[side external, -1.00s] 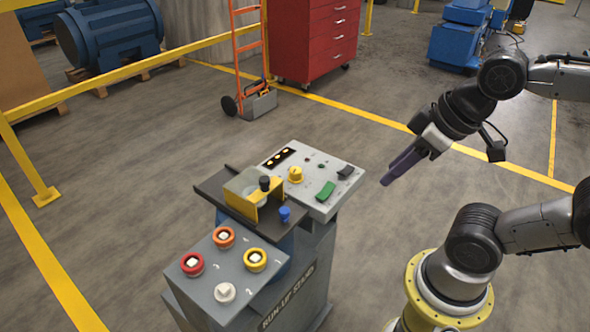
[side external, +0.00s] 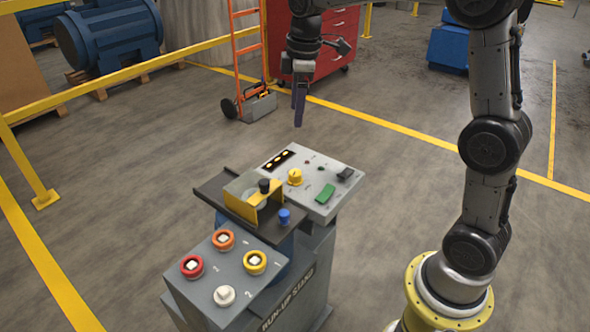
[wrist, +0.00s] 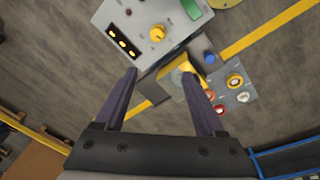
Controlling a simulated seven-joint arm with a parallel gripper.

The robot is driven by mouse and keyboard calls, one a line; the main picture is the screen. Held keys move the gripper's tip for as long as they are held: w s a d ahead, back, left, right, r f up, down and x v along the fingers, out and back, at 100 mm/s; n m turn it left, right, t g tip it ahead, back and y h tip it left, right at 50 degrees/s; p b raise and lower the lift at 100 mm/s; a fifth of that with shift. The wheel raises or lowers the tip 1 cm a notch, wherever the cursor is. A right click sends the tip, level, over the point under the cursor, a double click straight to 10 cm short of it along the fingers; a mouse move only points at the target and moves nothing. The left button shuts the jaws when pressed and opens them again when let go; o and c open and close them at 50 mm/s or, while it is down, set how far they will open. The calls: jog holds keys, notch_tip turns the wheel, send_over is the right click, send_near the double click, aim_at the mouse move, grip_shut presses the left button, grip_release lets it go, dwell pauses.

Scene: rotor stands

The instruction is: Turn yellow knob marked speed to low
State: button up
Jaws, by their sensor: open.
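The yellow knob (side external: 295,176) stands on the grey top panel (side external: 322,208) of the run-up stand. In the wrist view the yellow knob (wrist: 157,33) shows ahead of the fingers, beside a black strip with several yellow lights (wrist: 122,41). The markings around the knob are too small to read. My gripper (side external: 299,123) points downward above and behind the panel, clear of the knob. In the wrist view my gripper (wrist: 160,75) is open with nothing between its two purple fingers.
The panel also holds a green switch (side external: 325,193) and a dark switch (side external: 345,173). A yellow bracket (side external: 268,208) with a black knob and a blue knob (side external: 284,215) stand nearby. The lower box has several round buttons (side external: 224,240). A red cabinet (side external: 325,45) stands behind.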

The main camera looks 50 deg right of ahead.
jog(key=g, duration=0.1)
send_over(295, 172)
notch_tip(295, 172, down, 6)
notch_tip(295, 172, down, 14)
jog(key=shift+f, duration=0.1)
dwell(0.3)
grip_shut()
